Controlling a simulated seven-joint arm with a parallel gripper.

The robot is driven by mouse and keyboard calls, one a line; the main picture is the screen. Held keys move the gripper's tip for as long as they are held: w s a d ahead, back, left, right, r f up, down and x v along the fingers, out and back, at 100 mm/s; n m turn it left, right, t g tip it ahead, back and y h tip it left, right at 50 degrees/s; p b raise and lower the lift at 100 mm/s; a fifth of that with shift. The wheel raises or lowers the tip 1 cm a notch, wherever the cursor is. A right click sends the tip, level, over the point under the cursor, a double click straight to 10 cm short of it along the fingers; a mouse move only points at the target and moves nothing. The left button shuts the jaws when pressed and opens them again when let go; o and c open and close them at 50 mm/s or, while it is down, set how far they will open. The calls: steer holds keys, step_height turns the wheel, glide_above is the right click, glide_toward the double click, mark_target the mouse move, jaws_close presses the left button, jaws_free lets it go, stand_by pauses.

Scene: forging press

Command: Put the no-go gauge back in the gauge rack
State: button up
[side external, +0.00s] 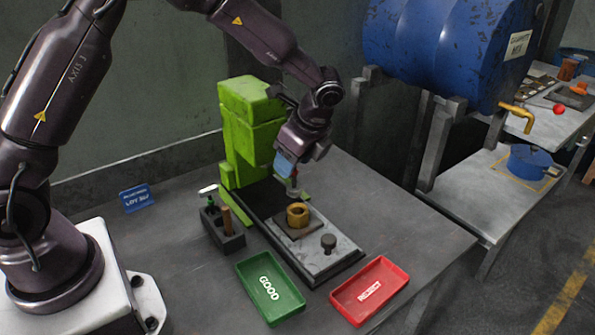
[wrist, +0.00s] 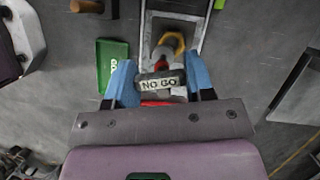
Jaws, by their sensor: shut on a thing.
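My gripper (side external: 285,166) is shut on the no-go gauge (side external: 293,188). In the wrist view its blue fingers (wrist: 160,80) sit on either side of the gauge handle, which reads NO GO (wrist: 160,84). A red band shows beyond the handle. In the side view the gauge hangs roughly upright just above the brass-coloured ring (side external: 297,216) on the press bed; whether its tip touches the ring I cannot tell. The gauge rack (side external: 222,238), a dark block, stands left of the press and holds a few upright tools, one with a brown handle and one with green.
The green press column (side external: 250,125) rises close behind my gripper. A dark knob (side external: 328,242) stands on the front of the press bed. A green GOOD tray (side external: 270,288) and red REJECT tray (side external: 370,291) lie in front.

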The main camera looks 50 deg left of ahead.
steer(key=s+d+r+n+g+h, duration=0.15)
steer(key=s+n+g+h, duration=0.35)
steer(key=n, duration=0.9)
steer(key=s+a+f+m+t+y, duration=0.1)
steer(key=s+a+t, duration=0.1)
steer(key=s+a, duration=0.6)
steer(key=shift+a+f+m+y, duration=0.4)
steer(key=shift+f+m, duration=0.35)
steer(key=shift+f, duration=0.45)
steer(key=shift+a+f+m+y, duration=0.25)
steer(key=shift+a+f+m, duration=0.35)
steer(key=shift+f, duration=0.6)
steer(key=shift+a+f+m+y, duration=0.35)
steer(key=shift+f+m, duration=0.5)
steer(key=shift+f, duration=0.35)
steer(key=shift+f, duration=0.75)
steer(key=o, duration=1.1)
steer(key=shift+r, duration=0.1)
